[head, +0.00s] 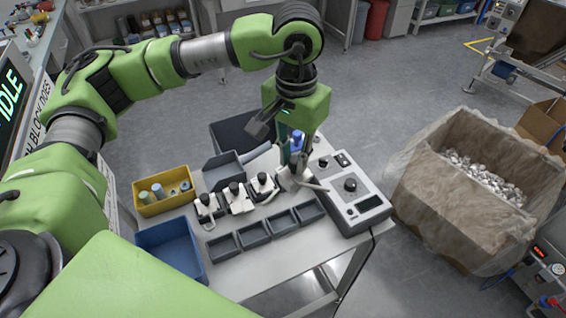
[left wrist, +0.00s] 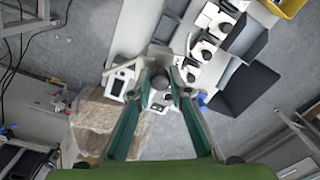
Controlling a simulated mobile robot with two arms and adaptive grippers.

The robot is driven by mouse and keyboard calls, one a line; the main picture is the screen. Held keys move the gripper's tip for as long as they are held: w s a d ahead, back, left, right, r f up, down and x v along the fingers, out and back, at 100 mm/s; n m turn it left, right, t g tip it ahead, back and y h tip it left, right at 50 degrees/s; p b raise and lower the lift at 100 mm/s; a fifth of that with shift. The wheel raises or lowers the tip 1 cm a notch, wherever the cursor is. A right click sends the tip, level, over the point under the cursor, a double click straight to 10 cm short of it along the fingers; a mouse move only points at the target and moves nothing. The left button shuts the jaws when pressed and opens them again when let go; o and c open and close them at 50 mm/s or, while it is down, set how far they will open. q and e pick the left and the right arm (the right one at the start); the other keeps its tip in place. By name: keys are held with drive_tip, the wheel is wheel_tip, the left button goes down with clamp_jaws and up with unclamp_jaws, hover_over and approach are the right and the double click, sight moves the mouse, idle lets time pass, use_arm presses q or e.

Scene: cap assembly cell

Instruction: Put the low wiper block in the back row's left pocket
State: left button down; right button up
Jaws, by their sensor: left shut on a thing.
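My left gripper (head: 293,163) points down over the right part of the table, beside the grey control box. In the left wrist view its teal fingers (left wrist: 165,90) are shut on a small dark-knobbed block (left wrist: 160,82). The fingers hide much of it, and I cannot tell its height. Several white blocks with black knobs stand in a slanted line left of the gripper, among them a left one (head: 207,205), a middle one (head: 237,198) and a right one (head: 263,185). A grey tray (head: 222,168) lies behind them. My right gripper is not in view.
Grey open pockets (head: 253,236) line the table's front. A yellow bin (head: 150,208) and a blue bin (head: 172,244) stand at the left. The grey control box (head: 352,198) stands close to the gripper's right. A large lined carton (head: 450,195) stands beyond the table.

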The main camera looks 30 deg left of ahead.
use_arm(q)
drive_tip(key=w+d+f+m+b, duration=0.1)
drive_tip(key=w+f+b, duration=0.1)
drive_tip(key=f, duration=0.4)
drive_tip(key=w+d+f+m+b, duration=0.1)
drive_tip(key=w+f+m+b, duration=0.1)
drive_tip(key=f+b, duration=0.3)
drive_tip(key=shift+w+d+f, duration=0.3)
drive_tip(key=shift+w+f, duration=0.5)
drive_tip(key=shift+f, duration=0.5)
drive_tip(key=shift+f+b, duration=0.2)
drive_tip(key=shift+b, duration=0.1)
drive_tip(key=shift+f+b, duration=0.5)
drive_tip(key=shift+b, duration=0.1)
drive_tip(key=shift+f+b, duration=1.2)
drive_tip(key=shift+f, duration=0.05)
drive_tip(key=shift+f, duration=0.1)
drive_tip(key=shift+f+b, duration=0.3)
drive_tip(key=shift+b, duration=0.15)
drive_tip(key=shift+f+b, duration=0.5)
drive_tip(key=shift+f, duration=0.05)
